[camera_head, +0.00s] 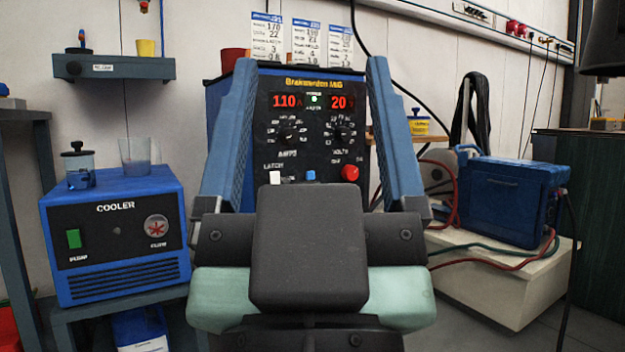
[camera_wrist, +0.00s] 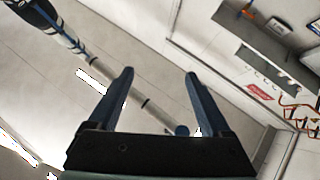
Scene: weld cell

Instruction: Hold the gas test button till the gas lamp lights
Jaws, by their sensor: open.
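The welder (camera_head: 313,139) stands at the centre of the head view, with red readouts of 110 and 20 on its dark front. A small green lamp (camera_head: 314,99) glows between the readouts; its label is too small to read surely. I cannot read which is the gas test button. My gripper (camera_head: 309,64) is open and empty, its fingers either side of the panel in the picture. The wrist view shows both fingers (camera_wrist: 159,74) apart, without the panel between them.
A blue cooler (camera_head: 116,240) with a green pump switch stands at left. A blue case (camera_head: 510,197) sits on a pale block (camera_head: 490,285) at right, with red and green cables beside it. My wrist hides the area below the panel. A small shelf (camera_head: 115,68) hangs at upper left.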

